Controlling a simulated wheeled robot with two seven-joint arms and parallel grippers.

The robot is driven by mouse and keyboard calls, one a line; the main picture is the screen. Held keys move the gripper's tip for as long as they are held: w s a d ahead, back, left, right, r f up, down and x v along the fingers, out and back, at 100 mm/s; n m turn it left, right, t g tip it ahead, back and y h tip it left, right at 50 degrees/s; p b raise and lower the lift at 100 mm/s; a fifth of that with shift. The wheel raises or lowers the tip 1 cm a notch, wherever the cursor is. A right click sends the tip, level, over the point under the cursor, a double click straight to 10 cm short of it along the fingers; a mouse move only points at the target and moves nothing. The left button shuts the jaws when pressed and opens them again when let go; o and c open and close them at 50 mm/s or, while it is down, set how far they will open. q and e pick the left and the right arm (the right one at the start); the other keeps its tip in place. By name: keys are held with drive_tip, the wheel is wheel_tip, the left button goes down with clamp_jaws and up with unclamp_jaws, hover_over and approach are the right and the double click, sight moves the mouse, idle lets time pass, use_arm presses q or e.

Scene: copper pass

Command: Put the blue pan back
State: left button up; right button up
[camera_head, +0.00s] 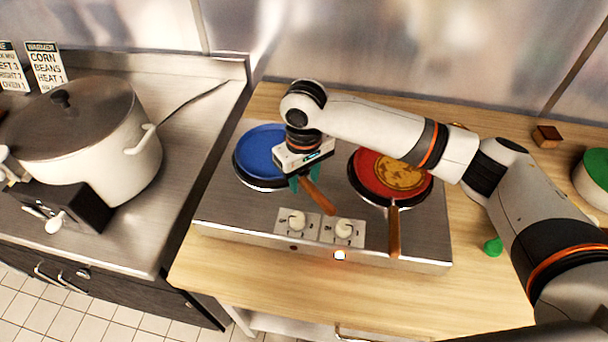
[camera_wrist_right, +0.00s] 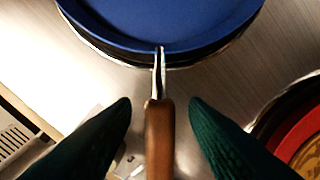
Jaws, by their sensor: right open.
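The blue pan (camera_head: 258,150) sits on the left burner of the steel two-burner hob (camera_head: 232,212), its wooden handle (camera_head: 319,197) pointing toward the front right. My right gripper (camera_head: 308,181) is over the near edge of the pan, around the start of the handle. In the right wrist view the blue pan (camera_wrist_right: 165,18) is at the top, and its handle (camera_wrist_right: 160,135) runs between the two green fingertips of my right gripper (camera_wrist_right: 160,108). The fingers are open, with a gap on each side of the handle. My left gripper is not in view.
A red pan (camera_head: 372,175) holding a brown flat food (camera_head: 403,174) sits on the right burner. A large white pot (camera_head: 130,150) stands on the left counter. A small green object (camera_head: 493,247) and a green-topped container (camera_head: 597,168) are at right. Bare wood (camera_head: 400,295) lies in front of the hob.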

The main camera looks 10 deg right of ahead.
wheel_tip(320, 180, up, 12)
drive_tip(key=b, duration=0.2)
drive_tip(key=shift+r, duration=0.15)
